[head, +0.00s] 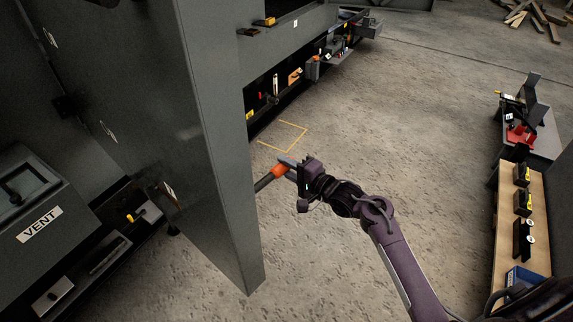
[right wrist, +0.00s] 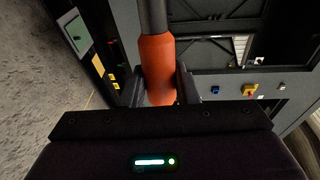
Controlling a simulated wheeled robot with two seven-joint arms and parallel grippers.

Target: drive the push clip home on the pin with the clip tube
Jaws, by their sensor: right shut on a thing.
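My right gripper (head: 284,167) is shut on the clip tube, around its orange grip (head: 279,171). The tube's dark shaft (head: 264,182) points left and its far end is hidden behind the grey door panel. In the right wrist view the orange grip (right wrist: 158,62) sits between the two fingers, and the grey shaft (right wrist: 152,14) runs up out of the picture. I cannot make out the push clip or the pin in either view. My left gripper is not in view.
A tall grey door panel (head: 190,120) stands just left of the tube. Left of it are a VENT box (head: 35,215) and a low shelf. A bench (head: 515,230) with tools stands at the right. The concrete floor (head: 400,130) between is clear, with a yellow marking (head: 285,137).

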